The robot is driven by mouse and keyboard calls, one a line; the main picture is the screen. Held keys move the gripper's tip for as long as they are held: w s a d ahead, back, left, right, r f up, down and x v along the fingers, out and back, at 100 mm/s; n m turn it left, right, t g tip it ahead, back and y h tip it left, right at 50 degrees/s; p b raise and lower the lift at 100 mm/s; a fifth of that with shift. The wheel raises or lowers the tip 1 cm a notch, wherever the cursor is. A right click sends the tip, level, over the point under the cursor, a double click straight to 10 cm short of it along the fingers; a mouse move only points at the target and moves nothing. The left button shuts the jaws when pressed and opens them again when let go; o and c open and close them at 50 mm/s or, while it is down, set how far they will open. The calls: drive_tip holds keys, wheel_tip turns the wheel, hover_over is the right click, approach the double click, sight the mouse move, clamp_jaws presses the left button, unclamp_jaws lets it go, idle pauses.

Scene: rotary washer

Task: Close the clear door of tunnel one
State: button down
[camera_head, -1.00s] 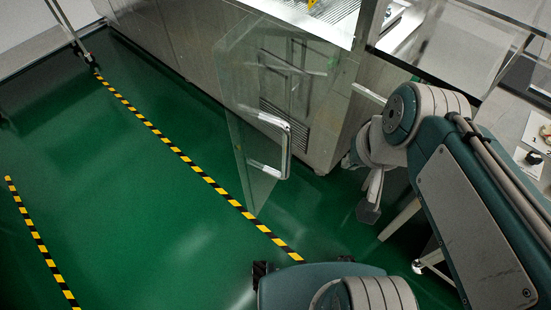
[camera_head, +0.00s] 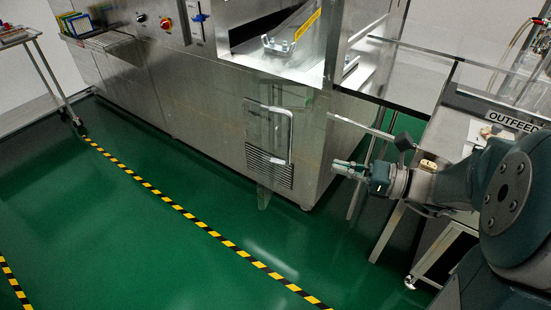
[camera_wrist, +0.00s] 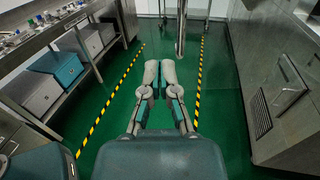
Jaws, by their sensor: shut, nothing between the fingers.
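The clear door (camera_head: 262,150) stands open in the head view, swung out from the front of the steel washer. It is see-through and its edges are faint. Its metal handle (camera_head: 290,140) runs down the door's right side. My gripper (camera_head: 338,168) is to the right of the handle, lower than its middle, and points left. A gap shows between fingertips and handle. In the wrist view my gripper's fingers (camera_wrist: 160,75) are together and empty. I cannot make out the clear door for certain there. The tunnel opening (camera_head: 290,45) is uncovered above the door.
The washer body (camera_head: 200,110) fills the back. An outfeed table (camera_head: 470,125) stands at right, near my arm. A trolley (camera_head: 45,70) stands far left. Green floor is open in front.

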sight(266, 148)
drive_tip(key=x, duration=1.4)
drive_tip(key=shift+w, duration=0.1)
